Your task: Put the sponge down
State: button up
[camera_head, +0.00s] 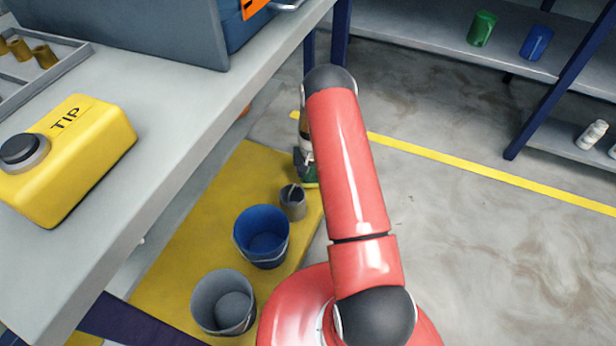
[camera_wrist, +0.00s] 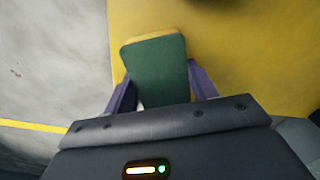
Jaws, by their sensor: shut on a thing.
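The sponge (camera_wrist: 158,73), green on its broad face with a yellow edge, sits between the two purple fingers of my gripper (camera_wrist: 160,82) in the wrist view. The gripper is shut on it. Its far end points over a yellow mat (camera_wrist: 240,35). In the head view the green of the sponge (camera_head: 311,174) shows low beside my arm, over the right edge of the mat (camera_head: 185,250). My arm hides part of it. I cannot tell whether the sponge touches the mat.
On the mat stand a small grey pail (camera_head: 293,203), a blue bucket (camera_head: 262,238) and a grey bucket (camera_head: 222,303). Open floor (camera_head: 450,240) lies right; shelves (camera_head: 420,25) stand behind.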

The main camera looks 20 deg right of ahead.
aim_at(308, 177)
jog(key=shift+w+a, duration=0.25)
jog(key=shift+w, duration=0.05)
jog(key=shift+f, duration=1.75)
jog(key=shift+f+b, duration=0.15)
jog(key=shift+b, duration=0.25)
jog(key=o, duration=1)
notch_tip(308, 177, up, 8)
jog(key=shift+f+p, duration=0.1)
jog(key=shift+p, duration=0.5)
